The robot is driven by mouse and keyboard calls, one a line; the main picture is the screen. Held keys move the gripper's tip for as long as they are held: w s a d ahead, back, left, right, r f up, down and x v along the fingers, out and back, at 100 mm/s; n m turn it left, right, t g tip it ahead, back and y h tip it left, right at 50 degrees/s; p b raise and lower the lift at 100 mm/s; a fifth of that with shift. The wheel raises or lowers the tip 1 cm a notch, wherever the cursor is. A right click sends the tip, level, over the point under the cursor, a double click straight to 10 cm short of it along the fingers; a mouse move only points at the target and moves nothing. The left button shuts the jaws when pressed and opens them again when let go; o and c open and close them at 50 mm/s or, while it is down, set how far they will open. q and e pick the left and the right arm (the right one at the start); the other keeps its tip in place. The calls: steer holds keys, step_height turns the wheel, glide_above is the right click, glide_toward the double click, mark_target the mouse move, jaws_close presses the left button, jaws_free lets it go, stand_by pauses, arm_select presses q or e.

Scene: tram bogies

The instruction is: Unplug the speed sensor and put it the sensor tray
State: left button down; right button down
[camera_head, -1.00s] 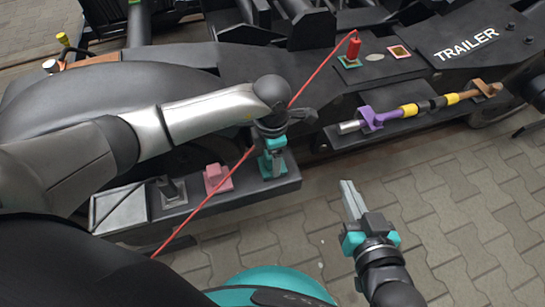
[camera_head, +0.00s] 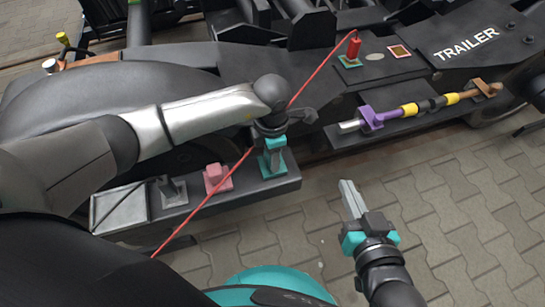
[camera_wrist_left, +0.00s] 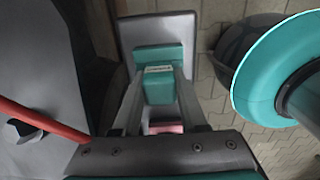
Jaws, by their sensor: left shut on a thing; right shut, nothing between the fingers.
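A teal block (camera_wrist_left: 160,85) with a small label sits between the fingers of my left gripper (camera_wrist_left: 158,98). In the head view my left gripper (camera_head: 272,152) points down at the teal block and its teal base (camera_head: 280,164) on the right end of the dark shelf. The base also shows beyond the block in the left wrist view. I cannot tell whether block and base are apart. My right gripper (camera_head: 348,192) is shut and empty, above the paving. I cannot tell for certain which part is the speed sensor or which is the sensor tray.
The dark shelf (camera_head: 240,197) also holds a pink block (camera_head: 217,178), a grey post (camera_head: 172,189) and a pale square panel (camera_head: 122,208). A red cable (camera_head: 318,74) runs diagonally behind my left wrist to a red plug (camera_head: 354,47). A purple-and-yellow rod (camera_head: 408,111) lies right.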

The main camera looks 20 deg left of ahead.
arm_select(q)
steer(key=shift+r, duration=0.1)
steer(key=shift+r+p, duration=2.75)
steer(key=shift+r, duration=0.2)
